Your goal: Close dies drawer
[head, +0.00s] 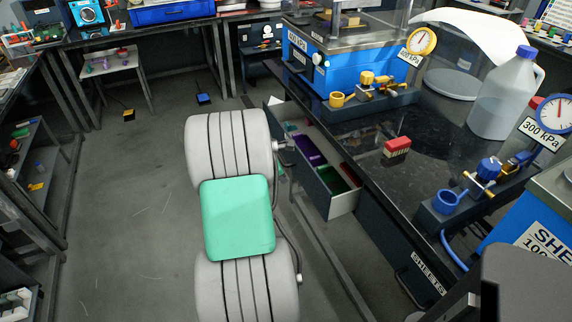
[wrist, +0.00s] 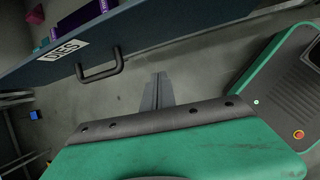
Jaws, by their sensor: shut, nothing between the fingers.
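The dies drawer (head: 345,204) stands pulled out from under the black bench in the head view. Purple, green and red contents show inside it. In the wrist view its dark front (wrist: 165,32) crosses the top, with a white DIES label (wrist: 64,50) and a black bar handle (wrist: 101,68). My gripper (wrist: 158,78) is shut and empty, its fingers pointing toward the drawer front, to the right of the handle. They look apart from the handle; whether they touch the front I cannot tell. In the head view my arm hides the gripper and much of the drawer front.
The black bench top (head: 365,165) carries a red block (head: 397,148), a plastic jug (head: 505,95) and a pressure gauge (head: 422,42). Another labelled drawer (head: 425,275) sits lower right under the bench. Open grey floor (head: 130,210) lies to the left.

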